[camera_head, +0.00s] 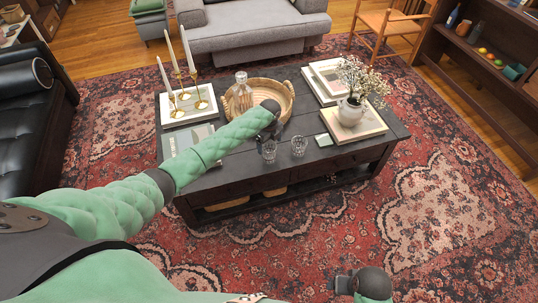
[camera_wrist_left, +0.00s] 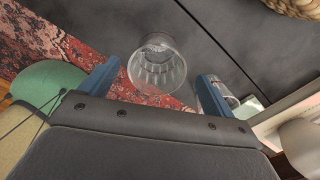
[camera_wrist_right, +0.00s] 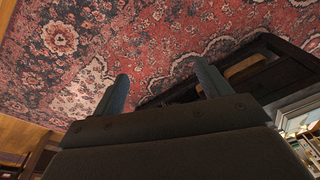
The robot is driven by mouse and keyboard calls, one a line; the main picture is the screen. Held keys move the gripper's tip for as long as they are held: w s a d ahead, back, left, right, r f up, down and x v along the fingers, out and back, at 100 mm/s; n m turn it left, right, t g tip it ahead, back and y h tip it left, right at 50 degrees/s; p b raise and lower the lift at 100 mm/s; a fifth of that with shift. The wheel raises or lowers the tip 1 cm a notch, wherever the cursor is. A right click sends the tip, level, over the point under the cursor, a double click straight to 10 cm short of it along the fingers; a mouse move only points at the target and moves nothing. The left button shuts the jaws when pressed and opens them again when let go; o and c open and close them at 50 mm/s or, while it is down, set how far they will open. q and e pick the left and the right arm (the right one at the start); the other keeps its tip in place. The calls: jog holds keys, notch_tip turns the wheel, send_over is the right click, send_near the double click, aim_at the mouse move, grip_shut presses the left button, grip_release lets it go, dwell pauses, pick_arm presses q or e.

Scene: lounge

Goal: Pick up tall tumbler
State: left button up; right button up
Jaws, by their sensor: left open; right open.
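Two clear glass tumblers stand near the front edge of the dark coffee table (camera_head: 235,172). One tumbler (camera_head: 269,152) is close below my left gripper (camera_head: 270,127), and the other tumbler (camera_head: 299,146) is just to its right. In the left wrist view the near tumbler (camera_wrist_left: 157,70) with its fluted side shows between the open, empty fingers; I cannot tell whether they touch it. The second tumbler (camera_wrist_left: 226,97) is partly hidden behind the right finger. My right gripper (camera_wrist_right: 163,85) is open and empty over the rug, away from the table.
A wicker tray (camera_head: 287,99) with a glass decanter (camera_head: 242,92) is behind the left gripper. Candlesticks (camera_head: 177,92) stand at the left. A flower vase (camera_head: 350,112) on books stands at the right. A small coaster (camera_head: 324,139) lies beside the tumblers.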

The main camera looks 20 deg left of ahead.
aim_at(269, 149)
pick_arm(q)
notch_tip(269, 149, down, 4)
jog(key=shift+s+a+r+p, duration=0.15)
jog(key=shift+r+p, duration=0.1)
jog(key=shift+p, duration=0.35)
jog(key=shift+f, duration=0.5)
jog(key=c, duration=1.2)
pick_arm(e)
notch_tip(269, 149, down, 6)
jog(key=shift+w, duration=0.3)
pick_arm(q)
jog(key=shift+r, duration=0.1)
